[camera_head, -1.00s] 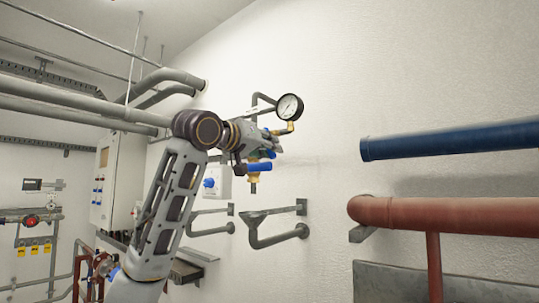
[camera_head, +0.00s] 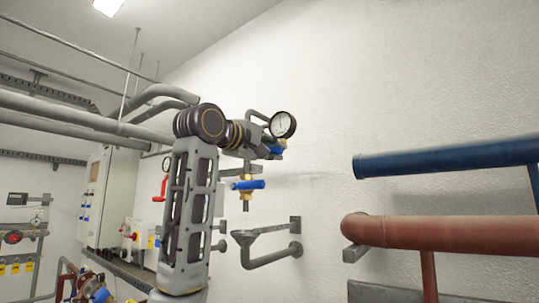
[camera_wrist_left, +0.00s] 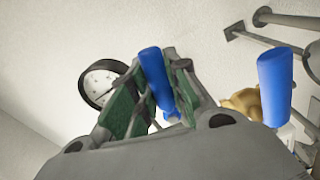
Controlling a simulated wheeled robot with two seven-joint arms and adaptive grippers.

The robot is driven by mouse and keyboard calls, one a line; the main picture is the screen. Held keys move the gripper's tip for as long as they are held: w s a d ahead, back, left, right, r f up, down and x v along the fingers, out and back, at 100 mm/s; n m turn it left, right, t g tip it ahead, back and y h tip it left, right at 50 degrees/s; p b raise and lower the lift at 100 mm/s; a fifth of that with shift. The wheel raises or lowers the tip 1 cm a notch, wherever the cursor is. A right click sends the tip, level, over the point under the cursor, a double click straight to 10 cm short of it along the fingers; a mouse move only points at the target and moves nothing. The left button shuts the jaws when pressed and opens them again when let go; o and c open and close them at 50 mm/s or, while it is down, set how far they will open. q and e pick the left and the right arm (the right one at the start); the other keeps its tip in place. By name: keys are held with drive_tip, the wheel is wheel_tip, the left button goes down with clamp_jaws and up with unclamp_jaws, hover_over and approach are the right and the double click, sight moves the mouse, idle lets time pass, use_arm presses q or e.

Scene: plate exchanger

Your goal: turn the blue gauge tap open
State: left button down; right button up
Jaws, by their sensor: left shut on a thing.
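The blue gauge tap handle (camera_head: 277,150) sits just below the round white-faced gauge (camera_head: 283,124). My left gripper (camera_head: 266,147) is at this handle, partly hiding the tap body. In the left wrist view the blue handle (camera_wrist_left: 152,68) stands between the two green-padded fingers (camera_wrist_left: 160,85), which are shut on it. The gauge (camera_wrist_left: 100,83) shows just left of the fingers there. A second blue handle (camera_head: 248,184) on a brass valve is lower down; in the wrist view it (camera_wrist_left: 275,88) is right of the fingers, outside them. My right gripper is not in view.
A blue pipe (camera_head: 450,159) and a red pipe (camera_head: 450,232) run along the wall at the right. A grey funnel drain (camera_head: 262,240) is below the valve. Grey pipes (camera_head: 70,118) and a cabinet (camera_head: 95,200) are at the left. The wall right of the gauge is bare.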

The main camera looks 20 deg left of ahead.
use_arm(q)
drive_tip(key=shift+r+n, duration=0.35)
drive_tip(key=shift+n, duration=0.35)
drive_tip(key=shift+r+n, duration=0.3)
drive_tip(key=shift+n, duration=0.4)
drive_tip(key=c, duration=1.3)
unclamp_jaws()
drive_tip(key=shift+c, duration=0.2)
drive_tip(key=v, duration=1.2)
